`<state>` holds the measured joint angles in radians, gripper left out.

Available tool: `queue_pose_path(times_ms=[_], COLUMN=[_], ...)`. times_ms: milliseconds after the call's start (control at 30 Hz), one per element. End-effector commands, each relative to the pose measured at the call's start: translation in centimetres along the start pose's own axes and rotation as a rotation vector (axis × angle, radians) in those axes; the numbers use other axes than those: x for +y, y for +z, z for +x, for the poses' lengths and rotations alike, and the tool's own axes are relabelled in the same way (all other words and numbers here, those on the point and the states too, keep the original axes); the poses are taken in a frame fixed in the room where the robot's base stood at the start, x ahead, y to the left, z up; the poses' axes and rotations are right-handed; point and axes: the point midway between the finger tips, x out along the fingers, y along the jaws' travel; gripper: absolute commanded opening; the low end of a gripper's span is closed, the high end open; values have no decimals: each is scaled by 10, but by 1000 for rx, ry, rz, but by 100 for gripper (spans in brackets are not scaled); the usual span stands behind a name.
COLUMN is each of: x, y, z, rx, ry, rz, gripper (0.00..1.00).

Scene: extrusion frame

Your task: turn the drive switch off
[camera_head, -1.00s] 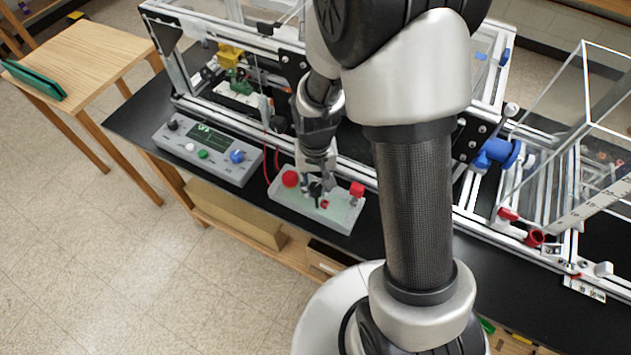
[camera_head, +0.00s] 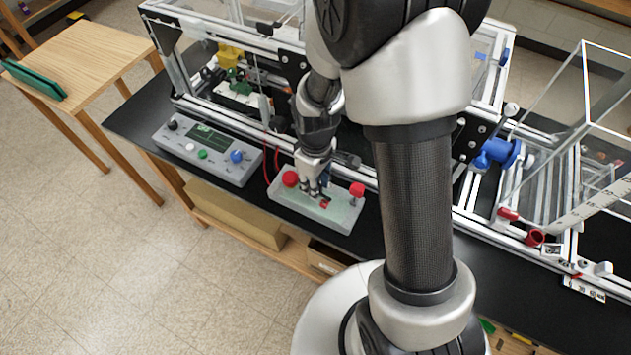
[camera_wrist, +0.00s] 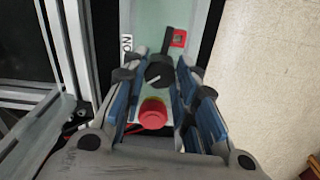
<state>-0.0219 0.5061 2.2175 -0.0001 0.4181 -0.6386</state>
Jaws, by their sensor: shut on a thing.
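The drive switch (camera_wrist: 160,69) is a black knob with a lever arm. In the wrist view its arm points up and slightly right, toward a small red square (camera_wrist: 178,38). A white "ON" label (camera_wrist: 127,46) is to its left. My gripper (camera_wrist: 160,74) has its blue-padded fingers closed on either side of the knob. In the head view, my gripper (camera_head: 316,194) is down at the pale switch box (camera_head: 346,217) and hides most of the switch. The red square (camera_head: 324,205) shows just in front of the fingers.
A red knob (camera_head: 290,178) on the box stands close left of the gripper and another red knob (camera_head: 356,190) stands to its right. A grey control unit (camera_head: 208,152) lies further left. The metal extrusion frame (camera_head: 345,170) runs behind the box.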

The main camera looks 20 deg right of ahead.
Motion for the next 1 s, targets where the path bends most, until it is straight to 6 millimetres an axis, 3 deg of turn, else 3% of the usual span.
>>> queue_pose_path(times_ms=[333,833,867,1000], x=[0,0,0,0], y=[0,0,0,0], z=[0,0,0,0], rx=[1,1,1,1], ry=[1,1,1,1], rz=[-123,-141,-141,-140], gripper=[3,3,28,37])
